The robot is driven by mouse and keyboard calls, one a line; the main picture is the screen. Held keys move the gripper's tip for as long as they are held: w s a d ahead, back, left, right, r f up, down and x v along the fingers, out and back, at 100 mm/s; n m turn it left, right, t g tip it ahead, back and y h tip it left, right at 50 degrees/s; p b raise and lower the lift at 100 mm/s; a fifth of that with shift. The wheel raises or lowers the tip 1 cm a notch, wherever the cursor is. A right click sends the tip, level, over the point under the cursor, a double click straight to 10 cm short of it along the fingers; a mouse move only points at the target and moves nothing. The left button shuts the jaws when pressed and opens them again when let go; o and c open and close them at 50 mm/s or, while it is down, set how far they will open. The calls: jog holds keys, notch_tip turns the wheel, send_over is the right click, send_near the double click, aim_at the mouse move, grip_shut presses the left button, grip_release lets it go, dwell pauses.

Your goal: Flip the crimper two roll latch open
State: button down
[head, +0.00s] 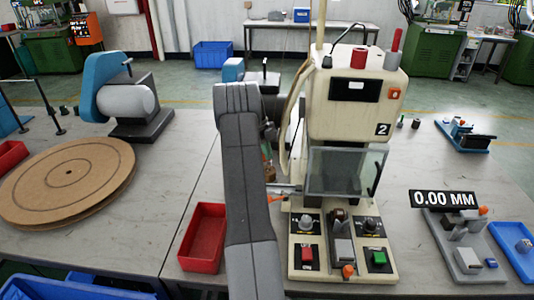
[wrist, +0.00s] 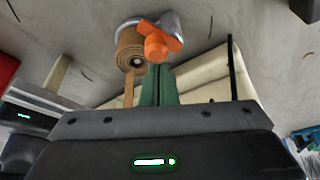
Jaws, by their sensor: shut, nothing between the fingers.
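The crimper two (head: 352,110) is the cream machine marked "2" in the head view, with a clear guard at its front. In the wrist view an orange latch (wrist: 160,44) sits on the grey hub beside a brown roll (wrist: 130,48), from which a strip hangs down. My gripper (wrist: 157,70) has its green fingers closed together, empty, their tips just below the orange latch in the picture. I cannot tell whether they touch it. In the head view my arm and the machine hide the gripper and most of the roll.
The crimper's cream body (wrist: 215,75) lies close to the right of the fingers in the wrist view. A red bin (head: 204,238) stands left of the crimper. A round brown board (head: 68,180) lies further left. A gauge fixture (head: 465,255) stands at the right.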

jog(key=v, duration=1.4)
jog(key=shift+f, duration=0.15)
